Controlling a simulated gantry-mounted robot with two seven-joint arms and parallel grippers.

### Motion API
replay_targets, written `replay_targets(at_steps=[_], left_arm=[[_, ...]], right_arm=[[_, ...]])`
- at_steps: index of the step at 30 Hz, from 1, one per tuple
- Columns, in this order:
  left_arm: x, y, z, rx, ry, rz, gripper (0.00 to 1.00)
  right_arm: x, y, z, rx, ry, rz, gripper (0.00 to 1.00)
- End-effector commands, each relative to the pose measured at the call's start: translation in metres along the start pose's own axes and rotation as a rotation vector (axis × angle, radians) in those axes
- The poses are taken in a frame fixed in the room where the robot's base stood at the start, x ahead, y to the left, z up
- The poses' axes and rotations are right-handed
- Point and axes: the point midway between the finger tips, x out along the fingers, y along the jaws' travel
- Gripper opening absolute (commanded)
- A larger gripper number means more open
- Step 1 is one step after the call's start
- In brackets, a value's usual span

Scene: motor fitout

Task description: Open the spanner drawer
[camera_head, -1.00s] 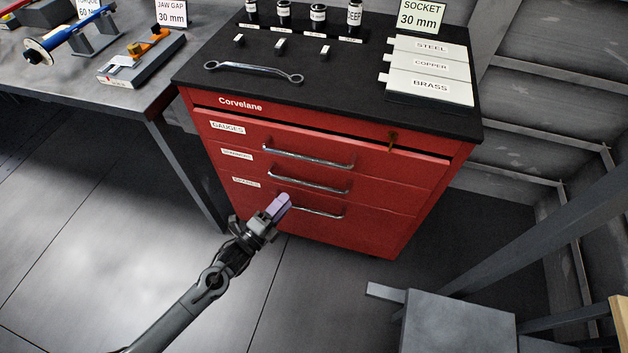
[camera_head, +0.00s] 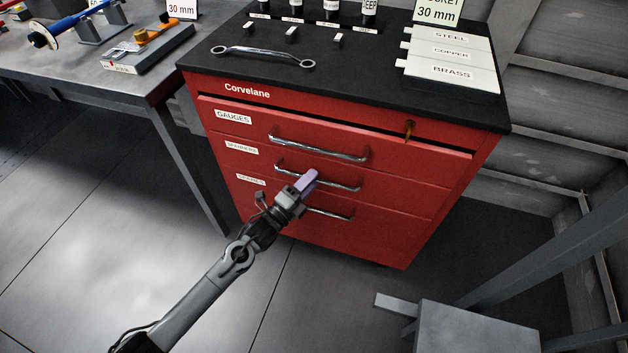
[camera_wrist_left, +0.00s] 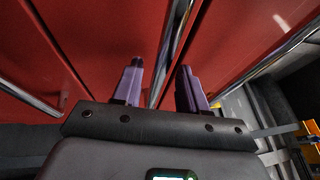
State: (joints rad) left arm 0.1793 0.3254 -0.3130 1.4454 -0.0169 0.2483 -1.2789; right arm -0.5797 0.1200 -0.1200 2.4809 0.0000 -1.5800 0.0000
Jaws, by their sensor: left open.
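The red cabinet (camera_head: 220,90) has a stack of drawers, all closed. The spanner drawer (camera_head: 400,195) is the middle labelled one, under the drawer marked GAUGES. Its chrome bar handle (camera_head: 342,184) is partly hidden by my left gripper (camera_head: 309,178). That gripper is open, with its purple fingers at the handle's left-middle part. In the left wrist view, my left gripper (camera_wrist_left: 160,75) has a chrome handle (camera_wrist_left: 176,42) running between its two fingers. I cannot tell whether the fingers touch it. My right gripper is not in view.
The gauges drawer handle (camera_head: 318,149) lies just above, and a lower handle (camera_head: 330,214) just below. A brass key (camera_head: 409,130) sticks out at upper right. A spanner (camera_head: 262,55) lies on the cabinet top. A grey stool (camera_head: 475,328) stands right; the floor before the drawers is clear.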

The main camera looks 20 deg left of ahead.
Motion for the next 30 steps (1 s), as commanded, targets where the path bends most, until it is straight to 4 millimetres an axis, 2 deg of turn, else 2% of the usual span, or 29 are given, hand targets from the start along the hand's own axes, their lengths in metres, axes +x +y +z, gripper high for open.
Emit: replay_targets(at_steps=[6,17,25,30], left_arm=[[0.017,0.001,0.0,0.0,0.001,0.0,0.42],[0.02,0.0,0.0,0.0,0.001,0.001,0.42],[0.02,0.0,0.0,0.0,0.001,0.0,0.01],[0.02,0.0,0.0,0.0,0.001,0.0,0.0]], right_arm=[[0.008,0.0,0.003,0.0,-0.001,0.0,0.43],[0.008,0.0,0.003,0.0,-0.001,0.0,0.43],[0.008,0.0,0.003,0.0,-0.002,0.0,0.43],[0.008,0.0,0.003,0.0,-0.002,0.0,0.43]])
